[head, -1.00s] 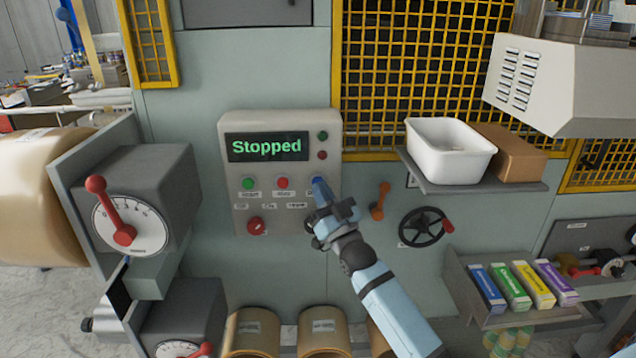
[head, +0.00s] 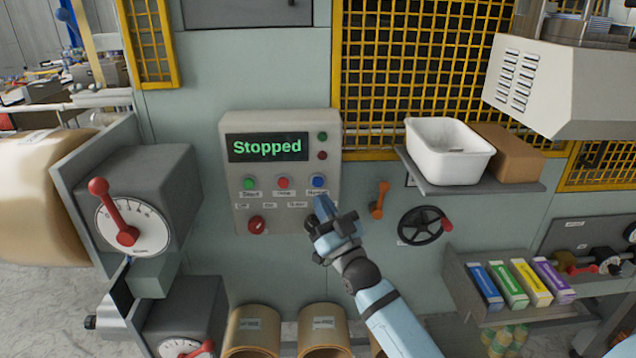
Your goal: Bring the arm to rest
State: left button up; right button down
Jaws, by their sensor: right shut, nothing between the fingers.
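My right gripper (head: 324,205) is shut and empty, held in front of the lower right part of the control panel (head: 237,199). Its tip is just below the blue button (head: 318,182), which now shows whole. Whether the tip touches the panel I cannot tell. My light blue right arm comes in from the bottom right. The panel display (head: 267,147) reads "Stopped" in green. A green button (head: 249,183) and a red button (head: 283,182) are left of the blue one. A red knob (head: 256,225) is below them. My left gripper is not in view.
An orange lever (head: 379,199) and a black handwheel (head: 420,227) are right of my gripper. A shelf (head: 480,188) holds a white bin (head: 450,160) and a brown box (head: 511,153). Grey dial boxes (head: 160,185) stick out at left. Cardboard rolls (head: 323,322) stand below.

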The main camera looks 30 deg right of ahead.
dwell(0.6)
jog(key=s+a+f+n+g+y, duration=0.1)
jog(key=s+a+f+g, duration=0.3)
jog(key=s+f, duration=0.4)
jog(key=s+a+f+n+g+y, duration=0.1)
jog(key=s+a+f+g, duration=0.4)
jog(key=f, duration=1)
jog(key=s+a+f+n+g+y, duration=0.1)
jog(key=s+a+f+g, duration=0.4)
jog(key=s+f, duration=0.7)
jog(key=shift+a+f+y, duration=0.3)
jog(key=shift+a, duration=0.7)
